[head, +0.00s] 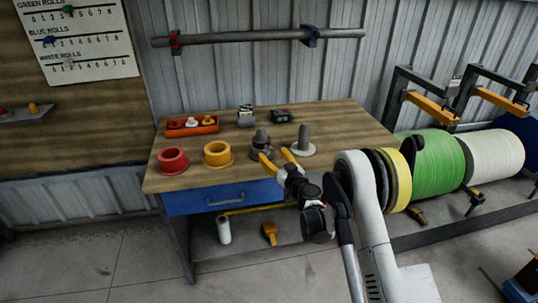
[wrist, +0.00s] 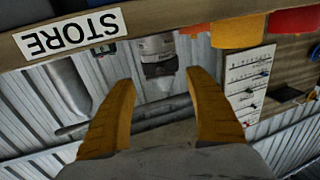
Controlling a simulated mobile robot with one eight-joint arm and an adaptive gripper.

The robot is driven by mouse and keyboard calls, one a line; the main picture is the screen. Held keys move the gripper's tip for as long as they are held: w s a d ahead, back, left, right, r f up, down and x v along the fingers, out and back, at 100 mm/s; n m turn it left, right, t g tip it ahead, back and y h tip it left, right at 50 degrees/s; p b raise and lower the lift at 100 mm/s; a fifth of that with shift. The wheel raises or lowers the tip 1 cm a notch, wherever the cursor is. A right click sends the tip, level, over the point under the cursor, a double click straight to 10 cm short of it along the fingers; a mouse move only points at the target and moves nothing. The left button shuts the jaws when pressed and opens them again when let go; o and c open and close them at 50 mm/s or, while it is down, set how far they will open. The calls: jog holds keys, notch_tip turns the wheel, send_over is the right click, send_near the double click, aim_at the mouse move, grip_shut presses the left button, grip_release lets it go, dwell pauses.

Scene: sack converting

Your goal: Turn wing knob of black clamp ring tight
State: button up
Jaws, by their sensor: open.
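A grey rounded plug with a dark band low around it, which looks like the black clamp ring (head: 260,153), stands upright on the workbench (head: 345,125). In the wrist view, which is upside down, the dark band (wrist: 159,70) shows between and beyond my fingertips. The wing knob is too small to make out in either view. My gripper (head: 274,156) is open and empty, with its two yellow fingers at the bench's front edge, just in front of the ring. I cannot tell whether a finger touches it.
A grey post on a round base (head: 303,143) stands close to the right of the ring. A yellow flanged ring (head: 217,154) and a red one (head: 173,161) stand to the left. An orange tray (head: 192,126) and small devices lie behind. Large rolls (head: 436,165) are at right.

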aim_at(269, 149)
jog(key=shift+b+x, duration=0.4)
jog(key=shift+x, duration=1.3)
jog(key=shift+c, duration=0.2)
jog(key=c, duration=1.2)
